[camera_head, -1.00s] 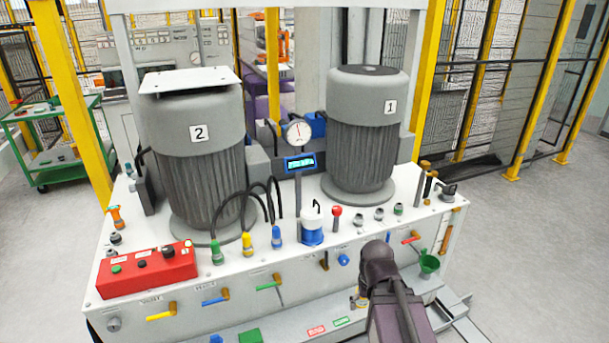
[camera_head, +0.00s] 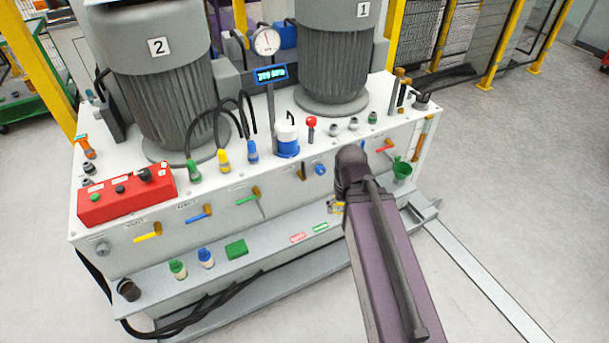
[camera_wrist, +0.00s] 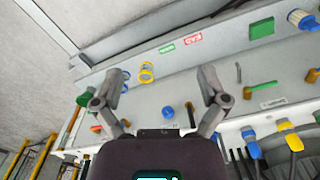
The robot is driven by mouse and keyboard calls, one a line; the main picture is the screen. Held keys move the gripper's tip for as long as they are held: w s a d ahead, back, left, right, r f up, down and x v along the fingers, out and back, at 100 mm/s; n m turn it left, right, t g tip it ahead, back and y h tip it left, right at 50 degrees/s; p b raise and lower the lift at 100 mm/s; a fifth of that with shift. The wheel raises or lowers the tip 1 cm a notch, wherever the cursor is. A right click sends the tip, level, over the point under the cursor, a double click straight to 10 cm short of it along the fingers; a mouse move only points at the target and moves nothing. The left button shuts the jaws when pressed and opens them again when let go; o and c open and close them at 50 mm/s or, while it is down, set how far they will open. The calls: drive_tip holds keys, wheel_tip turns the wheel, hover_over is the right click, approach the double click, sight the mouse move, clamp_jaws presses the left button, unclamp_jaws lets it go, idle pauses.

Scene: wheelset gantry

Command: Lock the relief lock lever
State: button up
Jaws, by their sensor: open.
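The white cabinet front (camera_head: 225,213) carries several small levers, and I cannot tell for sure which is the relief lock lever. A short brown lever (camera_head: 302,172) hangs upright beside a blue knob (camera_head: 319,169). In the wrist view, the short lever (camera_wrist: 190,114) and the blue knob (camera_wrist: 168,112) appear between the spread fingers, beyond them. My gripper (camera_wrist: 163,76) is open and empty, apart from the cabinet. In the head view my arm hides the gripper. Other levers are yellow (camera_head: 148,232), blue (camera_head: 198,217), green (camera_head: 249,197) and red (camera_head: 385,148).
A lower ledge (camera_head: 275,257) juts out below the levers, with a green block (camera_head: 236,249) on it. Yellow rings (camera_wrist: 147,72) show near the left finger. Open floor lies to the right.

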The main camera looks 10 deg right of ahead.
drive_tip(key=shift+f, duration=0.1)
drive_tip(key=c, duration=0.7)
drive_tip(key=shift+w+f+b, duration=0.15)
drive_tip(key=shift+f+b, duration=0.05)
drive_tip(key=shift+b, duration=0.1)
drive_tip(key=c, duration=0.3)
drive_tip(key=shift+w+a+f+b, duration=0.15)
drive_tip(key=shift+w+f+b, duration=0.05)
drive_tip(key=shift+f+b, duration=0.1)
clamp_jaws()
drive_tip(key=w+a+f+m+t+y+b, duration=0.25)
drive_tip(key=w+f+y+b, duration=0.65)
drive_tip(key=w+b, duration=0.5)
drive_tip(key=w+d+f+m+t+y+b, duration=0.2)
drive_tip(key=w+d+m+t+y+b, duration=0.2)
drive_tip(key=b, duration=1.1)
drive_tip(key=shift+w+d+f+t+y+b, duration=0.35)
drive_tip(key=shift+w+d+t+y, duration=0.45)
drive_tip(key=shift+w+d+t, duration=1.65)
drive_tip(key=shift+w+d+g, duration=0.5)
drive_tip(key=shift+w+g, duration=0.1)
